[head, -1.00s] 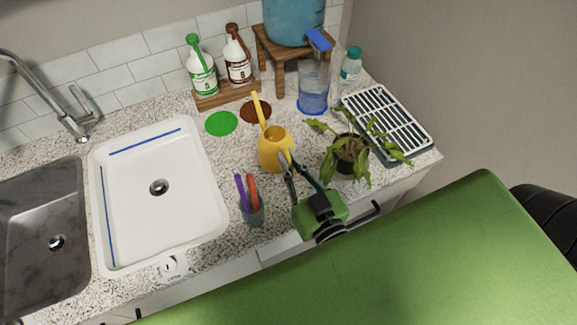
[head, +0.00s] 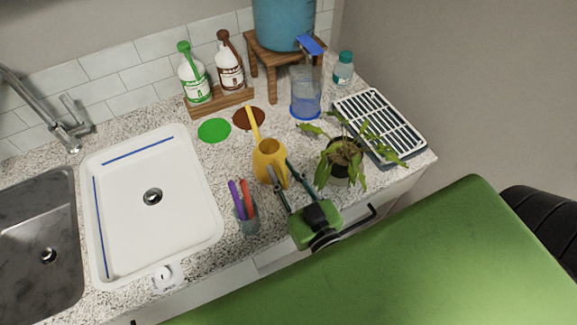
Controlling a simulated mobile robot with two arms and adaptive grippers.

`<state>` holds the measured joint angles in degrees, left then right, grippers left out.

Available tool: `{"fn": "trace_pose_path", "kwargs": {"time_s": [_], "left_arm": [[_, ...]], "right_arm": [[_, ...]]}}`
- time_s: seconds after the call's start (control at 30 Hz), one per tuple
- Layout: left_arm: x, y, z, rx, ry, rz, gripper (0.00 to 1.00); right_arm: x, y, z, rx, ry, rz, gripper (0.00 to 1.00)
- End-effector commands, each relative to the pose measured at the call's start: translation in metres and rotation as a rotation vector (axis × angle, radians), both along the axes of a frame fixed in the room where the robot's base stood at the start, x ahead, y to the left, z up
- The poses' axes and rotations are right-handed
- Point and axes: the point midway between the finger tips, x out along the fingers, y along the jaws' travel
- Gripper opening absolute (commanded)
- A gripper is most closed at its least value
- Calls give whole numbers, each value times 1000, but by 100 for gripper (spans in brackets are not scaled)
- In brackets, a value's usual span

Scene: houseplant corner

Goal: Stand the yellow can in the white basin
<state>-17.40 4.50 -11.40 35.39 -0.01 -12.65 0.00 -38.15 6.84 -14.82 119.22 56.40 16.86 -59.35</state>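The yellow can (head: 267,158) stands upright on the speckled counter, its long spout pointing up and toward the back. The white basin (head: 205,225) is at the left, empty, with a drain in its floor and blue lines along its back and left sides. My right gripper (head: 280,169) is at the can's front right side. Its two fingers are apart, one in front of the can and one at its right, with the can's handle side between them. Whether they touch the can is not clear. My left gripper is not in view.
A cup with purple and red-handled tools (head: 247,222) stands between basin and gripper. A potted plant (head: 341,165) is close on the gripper's right. Green (head: 214,130) and brown (head: 249,118) discs lie behind the can. A grey sink (head: 35,235) is at far left.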

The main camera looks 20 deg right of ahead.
Motion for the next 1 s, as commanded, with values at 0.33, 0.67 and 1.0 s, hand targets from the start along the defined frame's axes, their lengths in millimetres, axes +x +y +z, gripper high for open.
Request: {"fn": "trace_pose_path", "kwargs": {"time_s": [0.33,0.67,1.0], "left_arm": [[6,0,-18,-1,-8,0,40],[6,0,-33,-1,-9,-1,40],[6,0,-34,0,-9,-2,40]], "right_arm": [[-54,-1,-3,-2,6,3,24],[-110,-3,0,0,3,1,24],[-120,-4,4,1,0,0,24]]}}
